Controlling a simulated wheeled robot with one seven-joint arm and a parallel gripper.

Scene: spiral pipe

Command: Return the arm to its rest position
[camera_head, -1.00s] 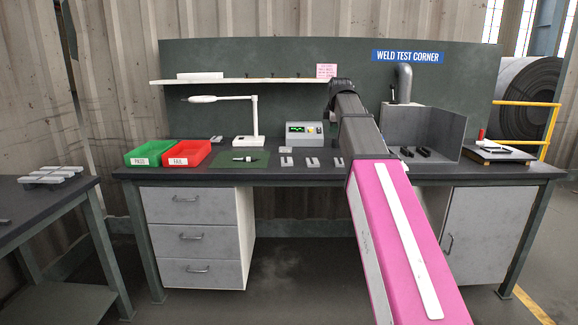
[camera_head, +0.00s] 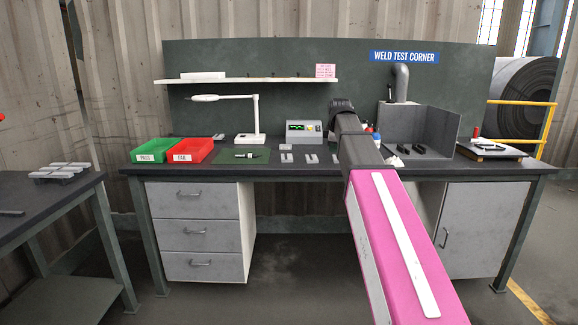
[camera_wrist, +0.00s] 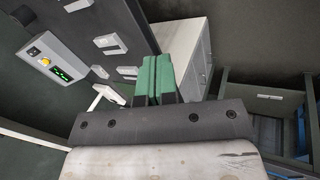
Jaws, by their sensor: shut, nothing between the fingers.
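My arm reaches forward over the bench in the head view, with a pink link in front and dark grey links beyond. Its far dark end (camera_head: 342,105) is at the back of the bench; the fingers are hidden there. In the wrist view my gripper (camera_wrist: 155,80) shows two green fingers side by side, shut with nothing between them. Beyond the fingers the wrist view shows the bench's drawer cabinet (camera_wrist: 178,48), tilted. No contact between the fingers and anything is visible.
The workbench (camera_head: 225,172) holds a green bin (camera_head: 152,150), a red bin (camera_head: 190,150), a lamp (camera_head: 252,137), a display box (camera_head: 304,132), small metal plates and a grey booth (camera_head: 440,130). A side table (camera_head: 60,200) stands left. The floor in front is clear.

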